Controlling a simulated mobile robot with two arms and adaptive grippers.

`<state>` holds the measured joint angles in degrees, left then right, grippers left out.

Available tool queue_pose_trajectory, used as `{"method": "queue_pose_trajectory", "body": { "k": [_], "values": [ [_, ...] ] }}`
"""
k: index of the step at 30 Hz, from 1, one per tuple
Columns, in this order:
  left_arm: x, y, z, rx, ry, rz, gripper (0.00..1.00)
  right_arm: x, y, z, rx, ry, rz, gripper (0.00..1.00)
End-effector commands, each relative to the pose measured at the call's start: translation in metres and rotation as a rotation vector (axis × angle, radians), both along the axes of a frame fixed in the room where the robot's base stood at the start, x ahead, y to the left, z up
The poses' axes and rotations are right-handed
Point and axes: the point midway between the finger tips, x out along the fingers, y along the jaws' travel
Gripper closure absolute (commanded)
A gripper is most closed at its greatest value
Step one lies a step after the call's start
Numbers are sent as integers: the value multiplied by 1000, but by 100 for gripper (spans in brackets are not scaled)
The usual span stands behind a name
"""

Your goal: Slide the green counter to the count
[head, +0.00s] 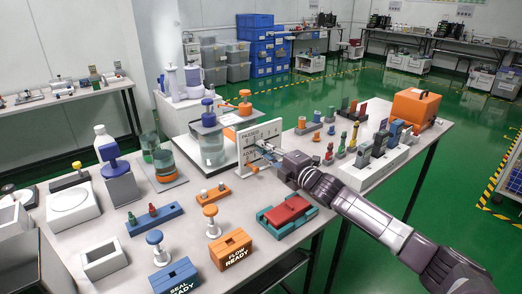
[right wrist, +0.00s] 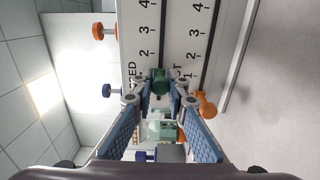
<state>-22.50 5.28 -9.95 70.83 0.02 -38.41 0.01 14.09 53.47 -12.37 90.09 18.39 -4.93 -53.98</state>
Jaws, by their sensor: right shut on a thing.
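A white upright board (head: 247,135) with numbered scales stands on the near table. In the right wrist view the board (right wrist: 178,30) shows two rows of marks with figures from 1 to 4. The green counter (right wrist: 160,80) is a small knob near the low end of a row, about level with the 1. My right gripper (head: 267,154) is at the board's face. In the right wrist view my right gripper (right wrist: 160,95) is shut on the green counter, a fingertip on each side. In the head view the counter is too small to tell. My left gripper is not in view.
An orange knob (right wrist: 207,105) sits close beside the right fingertip. A blue knob (right wrist: 112,90) and another orange knob (right wrist: 103,31) are on the left. A red block in a teal tray (head: 290,214) lies below my arm. A white holder with testers (head: 375,168) stands at right.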

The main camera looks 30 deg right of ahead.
Motion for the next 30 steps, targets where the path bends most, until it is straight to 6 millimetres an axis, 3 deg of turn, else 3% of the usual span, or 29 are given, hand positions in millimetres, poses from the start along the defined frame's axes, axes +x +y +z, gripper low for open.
{"method": "queue_pose_trajectory", "body": {
  "k": [7, 8, 13, 23, 30],
  "values": [
    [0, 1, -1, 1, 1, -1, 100, 0, 0, -3, 3, 4, 0, 100],
    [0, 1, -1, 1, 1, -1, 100, 0, 0, -3, 3, 4, 0, 85],
    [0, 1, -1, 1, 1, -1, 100, 0, 0, -3, 2, 4, 0, 68],
    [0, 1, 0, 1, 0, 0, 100, -2, 0, -3, 2, 4, 0, 68],
    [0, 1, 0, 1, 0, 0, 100, -22, -1, -4, 2, 6, 1, 68]
  ]
}}
